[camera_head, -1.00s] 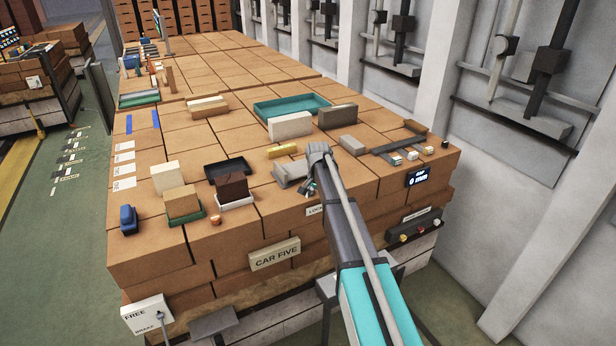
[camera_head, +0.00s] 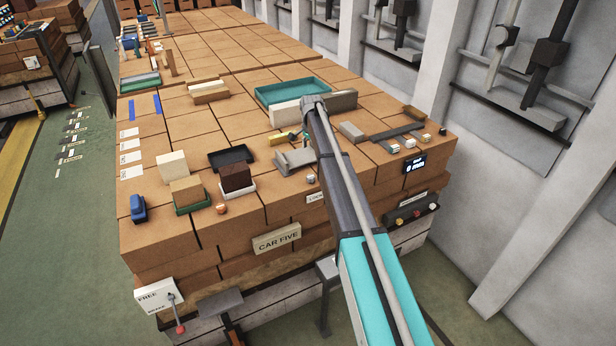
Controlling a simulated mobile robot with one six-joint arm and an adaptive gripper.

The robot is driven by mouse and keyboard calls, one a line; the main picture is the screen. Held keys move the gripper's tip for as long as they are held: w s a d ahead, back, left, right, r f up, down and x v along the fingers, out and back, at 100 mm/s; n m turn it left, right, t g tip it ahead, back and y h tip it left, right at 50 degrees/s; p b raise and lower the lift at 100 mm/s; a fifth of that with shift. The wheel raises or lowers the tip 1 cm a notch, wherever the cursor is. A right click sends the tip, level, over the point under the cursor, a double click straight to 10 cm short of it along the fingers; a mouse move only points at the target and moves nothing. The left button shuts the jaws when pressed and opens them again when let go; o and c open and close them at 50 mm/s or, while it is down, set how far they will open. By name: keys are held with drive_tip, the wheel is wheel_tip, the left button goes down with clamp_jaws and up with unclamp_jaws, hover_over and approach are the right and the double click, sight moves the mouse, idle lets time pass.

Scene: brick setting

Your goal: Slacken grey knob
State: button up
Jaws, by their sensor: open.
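A small grey knob (camera_head: 311,179) stands near the front edge of the brick car top, just above a white label (camera_head: 316,197) that seems to begin with "LOC". It is clear of my arm in the picture. A grey metal clamp-like block (camera_head: 294,160) lies just behind it. My arm reaches over the car top, its wrist beyond the knob and near the white block. My gripper (camera_head: 298,138) is mostly hidden by the wrist; the little that shows is open, near a brass-yellow piece (camera_head: 279,139), apart from the knob.
An orange-copper knob (camera_head: 221,209) stands to the left, by a white tray (camera_head: 240,192) with a dark brown block. A black tray (camera_head: 231,156), a teal tray (camera_head: 262,94) and a grey block (camera_head: 352,132) lie around. A FREE/BRAKE lever box (camera_head: 155,296) hangs at front left.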

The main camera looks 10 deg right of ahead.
sight(311, 177)
drive_tip(key=shift+f, duration=0.1)
wheel_tip(311, 177, down, 14)
drive_tip(key=b, duration=1.3)
drive_tip(key=shift+r+b, duration=0.2)
drive_tip(key=shift+b, duration=0.2)
drive_tip(key=c, duration=1.1)
drive_tip(key=shift+a, duration=0.4)
drive_tip(key=shift+c, duration=0.2)
drive_tip(key=shift+d, duration=0.35)
